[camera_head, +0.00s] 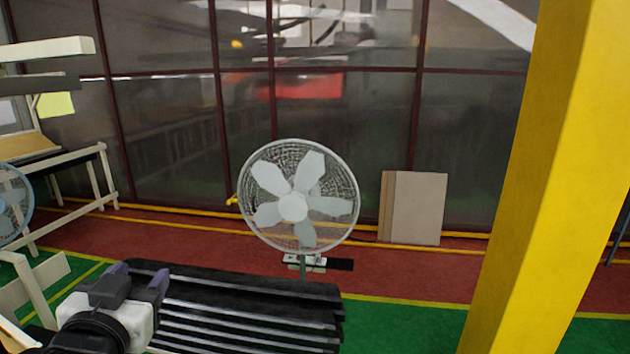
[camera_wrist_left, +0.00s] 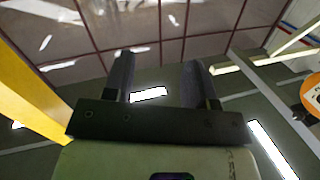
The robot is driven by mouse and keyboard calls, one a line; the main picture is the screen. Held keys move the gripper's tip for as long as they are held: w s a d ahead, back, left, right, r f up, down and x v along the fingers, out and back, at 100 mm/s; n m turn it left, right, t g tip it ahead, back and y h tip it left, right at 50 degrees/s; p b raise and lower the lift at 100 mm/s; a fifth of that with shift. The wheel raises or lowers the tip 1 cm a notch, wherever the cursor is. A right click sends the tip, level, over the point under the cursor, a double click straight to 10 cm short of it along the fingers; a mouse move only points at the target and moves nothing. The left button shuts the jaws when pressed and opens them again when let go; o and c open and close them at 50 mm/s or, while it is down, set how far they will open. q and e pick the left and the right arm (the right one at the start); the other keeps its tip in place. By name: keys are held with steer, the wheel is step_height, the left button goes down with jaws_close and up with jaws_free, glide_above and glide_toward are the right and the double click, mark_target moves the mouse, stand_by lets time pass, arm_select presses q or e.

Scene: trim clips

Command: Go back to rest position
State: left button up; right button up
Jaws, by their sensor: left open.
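My left gripper (camera_head: 137,276) is at the lower left of the head view, in front of a black slatted surface. Its two dark fingers are apart, and nothing shows between them. My right gripper is in neither view. No trim clips can be made out.
The black slatted surface (camera_head: 250,311) lies at the bottom centre. A pedestal fan (camera_head: 292,207) stands behind it. A yellow pillar (camera_head: 545,180) rises at the right. Flat boards (camera_head: 414,208) lean by the glazed wall. A pale frame (camera_head: 100,185) stands at the left.

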arm_select(q)
steer(key=s+d+f+g+h+p, duration=0.1)
steer(key=s+f+g, duration=0.25)
steer(key=f, duration=0.65)
steer(key=s+d+f+m+g+h+p, duration=0.15)
steer(key=s+f, duration=0.35)
steer(key=f, duration=0.5)
steer(key=s+d+f+g+p, duration=0.1)
steer(key=s+f+g, duration=0.3)
steer(key=f, duration=0.5)
steer(key=s+f+g+p, duration=0.1)
steer(key=s+f+g, duration=0.1)
steer(key=s+f, duration=0.4)
steer(key=s+f+g+p, duration=0.1)
steer(key=s+f, duration=0.5)
steer(key=s, duration=0.6)
steer(key=shift+s+d+f+g, duration=0.25)
steer(key=shift+d+f+g, duration=0.15)
steer(key=shift+g, duration=0.4)
